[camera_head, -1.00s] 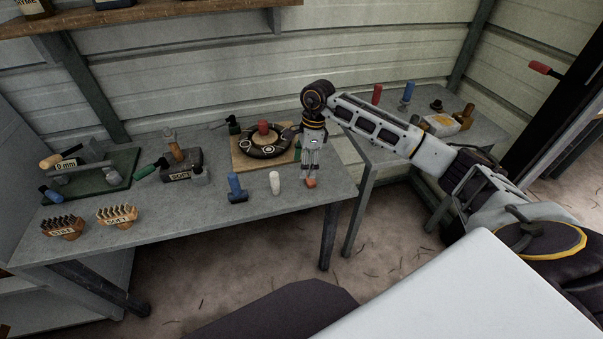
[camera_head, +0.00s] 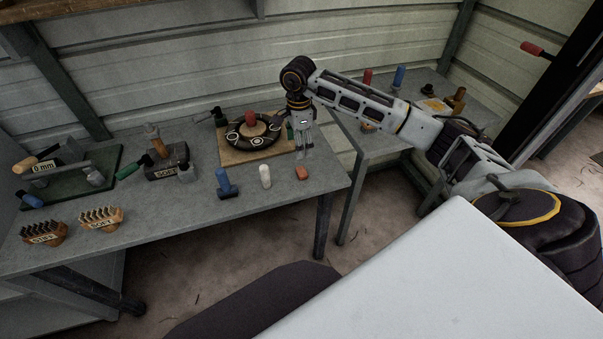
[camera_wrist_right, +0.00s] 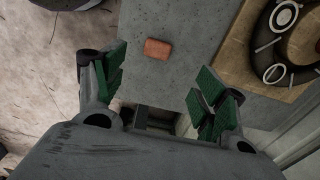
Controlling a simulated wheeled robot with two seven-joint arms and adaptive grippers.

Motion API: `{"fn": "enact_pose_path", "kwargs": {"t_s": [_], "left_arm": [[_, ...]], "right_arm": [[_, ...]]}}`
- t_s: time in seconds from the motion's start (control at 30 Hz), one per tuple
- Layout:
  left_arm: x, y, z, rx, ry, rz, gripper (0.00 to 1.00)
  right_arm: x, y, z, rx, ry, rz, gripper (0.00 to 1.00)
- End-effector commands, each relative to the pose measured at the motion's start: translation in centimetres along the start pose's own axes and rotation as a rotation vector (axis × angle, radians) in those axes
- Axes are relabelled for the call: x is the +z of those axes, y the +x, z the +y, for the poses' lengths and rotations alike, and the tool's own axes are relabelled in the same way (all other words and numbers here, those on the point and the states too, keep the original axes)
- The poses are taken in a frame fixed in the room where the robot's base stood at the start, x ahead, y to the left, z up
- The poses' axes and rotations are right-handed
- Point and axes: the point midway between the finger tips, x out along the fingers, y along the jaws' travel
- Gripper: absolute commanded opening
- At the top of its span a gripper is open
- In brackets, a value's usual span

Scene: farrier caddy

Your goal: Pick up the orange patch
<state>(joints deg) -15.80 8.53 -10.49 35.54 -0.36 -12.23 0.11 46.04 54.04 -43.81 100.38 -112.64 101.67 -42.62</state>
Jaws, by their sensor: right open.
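The orange patch (camera_head: 302,173) is a small reddish-orange block lying on the grey workbench (camera_head: 150,226) near its right front corner. It also shows in the right wrist view (camera_wrist_right: 158,49), ahead of and between the fingertips, with bare bench around it. My right gripper (camera_head: 302,148) hangs pointing down just behind the patch and apart from it. In the right wrist view its green-padded fingers (camera_wrist_right: 162,92) are spread wide with nothing between them. My left gripper is not in any view.
A white cylinder (camera_head: 265,176) and a blue tool (camera_head: 226,185) stand left of the patch. Behind is a wooden board (camera_head: 233,157) with a dark ring (camera_head: 246,141). Brushes (camera_head: 101,218) sit at the left. A gap separates the bench from a second table (camera_head: 385,143).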

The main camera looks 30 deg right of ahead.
Motion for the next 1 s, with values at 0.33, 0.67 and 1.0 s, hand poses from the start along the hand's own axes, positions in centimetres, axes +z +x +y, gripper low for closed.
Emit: {"fn": "enact_pose_path", "kwargs": {"t_s": [0.33,0.67,1.0], "left_arm": [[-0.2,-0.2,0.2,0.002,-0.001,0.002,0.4],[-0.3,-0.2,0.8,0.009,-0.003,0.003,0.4],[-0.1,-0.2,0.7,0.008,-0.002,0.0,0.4]], "right_arm": [[0.0,4.6,0.1,0.003,-0.001,0.001,0.71],[0.0,7.3,0.0,0.0,0.0,-0.001,0.71],[0.0,7.4,0.0,0.0,0.0,0.0,0.71]]}}
